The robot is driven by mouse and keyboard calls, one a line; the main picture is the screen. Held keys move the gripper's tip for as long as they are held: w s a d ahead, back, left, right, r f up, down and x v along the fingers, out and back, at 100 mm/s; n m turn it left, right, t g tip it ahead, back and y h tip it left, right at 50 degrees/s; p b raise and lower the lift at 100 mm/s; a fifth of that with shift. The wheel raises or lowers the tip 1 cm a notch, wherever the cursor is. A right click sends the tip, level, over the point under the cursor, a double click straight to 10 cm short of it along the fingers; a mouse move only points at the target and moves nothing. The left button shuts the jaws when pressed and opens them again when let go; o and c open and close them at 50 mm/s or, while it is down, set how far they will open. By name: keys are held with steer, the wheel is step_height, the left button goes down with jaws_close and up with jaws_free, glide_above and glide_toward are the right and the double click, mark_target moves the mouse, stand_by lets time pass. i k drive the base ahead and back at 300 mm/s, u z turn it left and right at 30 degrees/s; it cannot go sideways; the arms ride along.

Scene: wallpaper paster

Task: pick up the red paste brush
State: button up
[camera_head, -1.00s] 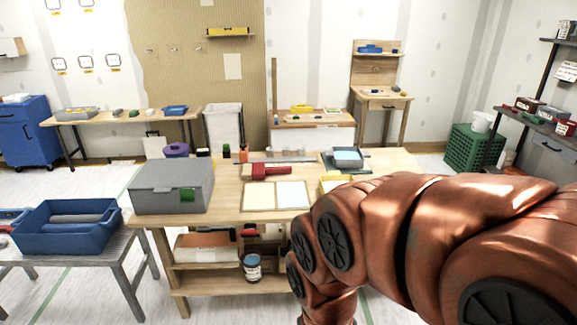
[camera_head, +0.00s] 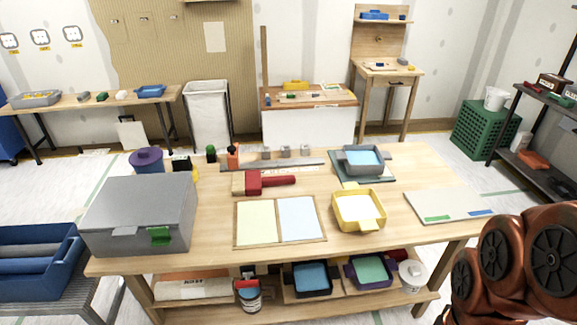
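The red paste brush (camera_head: 262,182) lies on the wooden worktable (camera_head: 410,160), behind a framed board with a cream and a pale blue panel (camera_head: 281,221). Its broad head is at the left and its red handle points right. Nothing covers it from this view. My copper-coloured arm shows at the lower right edge, well apart from the brush. My gripper is outside the picture, so its state is hidden.
A grey toolbox (camera_head: 140,215) stands left of the brush. A yellow tray (camera_head: 359,210) and a grey tray with blue contents (camera_head: 362,160) stand to its right. A metal ruler strip with small blocks (camera_head: 272,164) lies behind it. A pale board (camera_head: 448,205) lies at the right.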

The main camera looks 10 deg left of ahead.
mark_target(248, 183)
steer(key=u, duration=0.1)
steer(key=i, duration=0.85)
steer(key=u, duration=1.1)
steer(key=i, duration=0.55)
steer(key=u, duration=0.6)
